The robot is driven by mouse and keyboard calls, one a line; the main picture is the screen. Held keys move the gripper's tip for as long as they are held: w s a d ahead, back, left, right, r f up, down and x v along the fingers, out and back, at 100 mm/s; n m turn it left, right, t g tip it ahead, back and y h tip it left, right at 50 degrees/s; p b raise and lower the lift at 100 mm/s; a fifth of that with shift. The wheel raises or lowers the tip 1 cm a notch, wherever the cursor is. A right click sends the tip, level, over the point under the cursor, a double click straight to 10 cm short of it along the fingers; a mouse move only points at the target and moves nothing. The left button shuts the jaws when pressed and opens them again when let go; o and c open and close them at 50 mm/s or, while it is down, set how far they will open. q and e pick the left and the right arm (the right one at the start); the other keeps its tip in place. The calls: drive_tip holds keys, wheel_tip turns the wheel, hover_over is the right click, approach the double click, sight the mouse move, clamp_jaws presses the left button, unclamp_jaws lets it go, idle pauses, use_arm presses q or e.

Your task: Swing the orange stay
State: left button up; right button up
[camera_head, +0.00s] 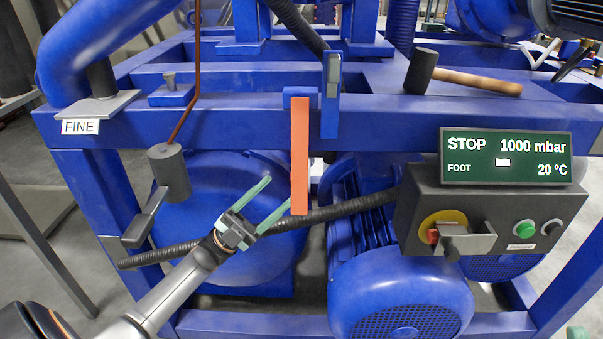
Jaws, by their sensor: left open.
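The orange stay (300,155) is a flat bar that hangs upright from a blue bracket (300,92) on the front beam of the blue frame. Its lower end hangs free in front of the pump parts. My left gripper (277,198) comes up from the lower left with two green fingers, open and empty. Its right fingertip appears close to the lower end of the stay; I cannot tell whether they touch. A small piece of another gripper shows at the lower right edge, too little to read.
A control box (405,215) with a display reading STOP and 1000 mbar (505,158) is on the right. A hammer (470,82) lies on the frame. A grey cylinder (170,172) hangs at left near a FINE label (80,127). A black hose (330,213) runs behind my gripper.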

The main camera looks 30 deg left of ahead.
sight(299, 173)
use_arm(q)
drive_tip(key=x, duration=0.7)
drive_tip(key=shift+w+d+r, duration=0.1)
drive_tip(key=shift+w+d, duration=0.1)
drive_tip(key=shift+c, duration=0.3)
clamp_jaws()
idle(0.8)
